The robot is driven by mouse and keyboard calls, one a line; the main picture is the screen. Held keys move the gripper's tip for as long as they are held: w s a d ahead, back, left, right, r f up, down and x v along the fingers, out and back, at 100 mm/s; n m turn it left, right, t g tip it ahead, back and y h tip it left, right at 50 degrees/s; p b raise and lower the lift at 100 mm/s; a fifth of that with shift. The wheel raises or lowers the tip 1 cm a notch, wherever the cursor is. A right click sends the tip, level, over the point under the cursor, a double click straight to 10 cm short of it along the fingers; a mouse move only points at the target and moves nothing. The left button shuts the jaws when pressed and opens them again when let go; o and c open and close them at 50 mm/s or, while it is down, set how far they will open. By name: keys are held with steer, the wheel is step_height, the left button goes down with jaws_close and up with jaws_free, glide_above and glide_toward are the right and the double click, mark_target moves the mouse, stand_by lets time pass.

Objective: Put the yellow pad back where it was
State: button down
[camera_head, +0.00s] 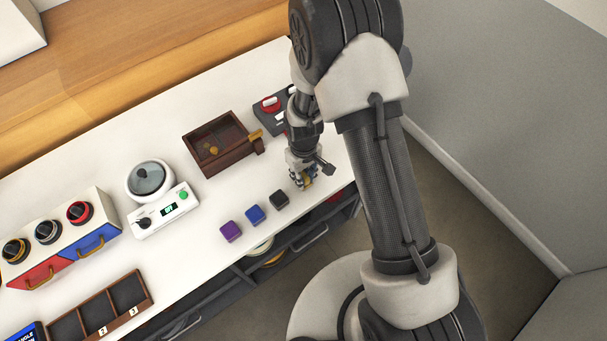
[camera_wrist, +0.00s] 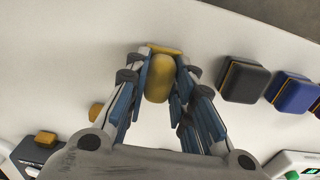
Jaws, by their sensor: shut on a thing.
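My gripper (camera_head: 304,182) is over the white table near its front edge, at the right end of a row of pads. In the wrist view my gripper (camera_wrist: 160,85) has its fingers shut on the yellow pad (camera_wrist: 157,82). In the head view the pad is mostly hidden by the fingers. I cannot tell whether it touches the table. The row beside it holds a black pad (camera_head: 279,198), a blue pad (camera_head: 255,213) and a purple pad (camera_head: 231,231). The black pad (camera_wrist: 243,80) is the nearest to my gripper, with a gap between them.
A brown wooden box (camera_head: 218,146) and a dark device with a red button (camera_head: 270,103) stand behind. A white device with a round lidded bowl (camera_head: 150,180) stands left. A compartment tray (camera_head: 100,309) is at front left. White table (camera_head: 190,265) is bare before the purple pad.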

steer(key=c, duration=1.4)
jaws_free()
steer(key=shift+f, duration=0.1)
steer(key=shift+o, duration=0.2)
step_height(320, 180, up, 13)
steer(key=p, duration=0.4)
step_height(320, 180, up, 9)
steer(key=m+t, duration=0.1)
glide_above(304, 175)
steer(key=d, duration=0.2)
steer(key=s+d+r+m+t, duration=0.1)
steer(key=s+d+r, duration=0.15)
steer(key=r, duration=0.35)
steer(key=s+d+r+m, duration=0.1)
steer(key=s+d+r, duration=0.15)
steer(key=r, duration=0.25)
steer(key=s+d+r+m+t, duration=0.1)
steer(key=s+d+r+m, duration=0.1)
steer(key=s+r, duration=0.2)
steer(key=s+d+r+m+t, duration=0.1)
steer(key=s+d+r, duration=0.2)
steer(key=s, duration=0.7)
step_height(304, 175, up, 2)
steer(key=shift+s+d+m+t, duration=0.15)
steer(key=shift+s+m+t, duration=0.15)
steer(key=shift+s+m, duration=0.1)
